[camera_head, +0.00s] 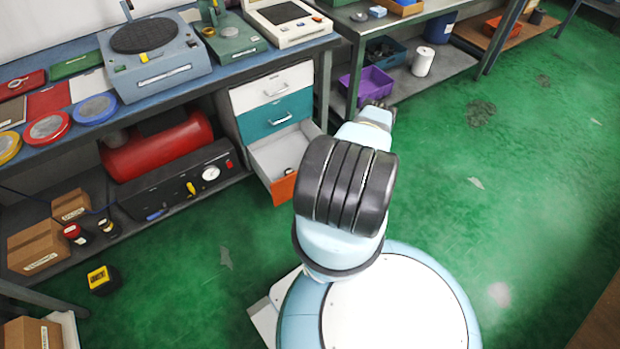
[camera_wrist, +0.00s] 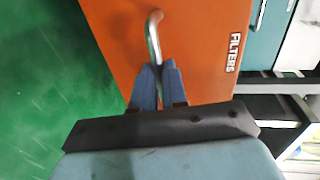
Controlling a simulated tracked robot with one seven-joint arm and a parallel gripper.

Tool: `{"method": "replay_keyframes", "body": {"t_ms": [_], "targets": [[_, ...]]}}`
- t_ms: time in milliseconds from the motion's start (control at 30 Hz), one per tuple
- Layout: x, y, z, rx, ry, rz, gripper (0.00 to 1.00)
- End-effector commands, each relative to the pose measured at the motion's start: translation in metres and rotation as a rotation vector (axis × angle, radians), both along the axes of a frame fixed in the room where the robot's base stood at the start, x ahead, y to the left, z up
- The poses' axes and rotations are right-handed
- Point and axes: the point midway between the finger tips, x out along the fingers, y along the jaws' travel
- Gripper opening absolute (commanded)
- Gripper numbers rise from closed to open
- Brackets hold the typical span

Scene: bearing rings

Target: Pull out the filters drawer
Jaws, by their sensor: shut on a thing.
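The filters drawer (camera_wrist: 205,45) has an orange front with the word FILTERS and a curved metal handle (camera_wrist: 153,35). In the wrist view my gripper (camera_wrist: 157,68) is shut on the lower end of this handle. In the head view the orange front (camera_head: 284,188) shows at the bottom of a drawer cabinet. My arm hides the drawer's right part and my gripper in the head view.
Above it, a teal drawer (camera_head: 260,121) and a white drawer (camera_head: 262,90) are shut. A red tank (camera_head: 160,145) and a black box with a gauge (camera_head: 165,185) sit on the shelf at left. A purple bin (camera_head: 372,86) is at right. The green floor at right is clear.

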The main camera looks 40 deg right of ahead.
Motion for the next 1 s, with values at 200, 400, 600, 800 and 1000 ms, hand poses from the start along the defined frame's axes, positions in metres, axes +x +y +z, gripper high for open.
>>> {"method": "replay_keyframes", "body": {"t_ms": [200, 400, 600, 800, 1000], "targets": [[-0.031, 0.005, -0.004, 0.012, 0.011, -0.001, 0.00], [-0.040, 0.005, -0.004, 0.012, 0.010, -0.004, 0.00], [-0.041, 0.005, -0.004, 0.012, 0.011, -0.005, 0.00], [-0.041, 0.005, -0.004, 0.013, 0.011, -0.005, 0.17], [-0.040, 0.002, -0.003, 0.010, 0.006, -0.007, 0.36]]}}
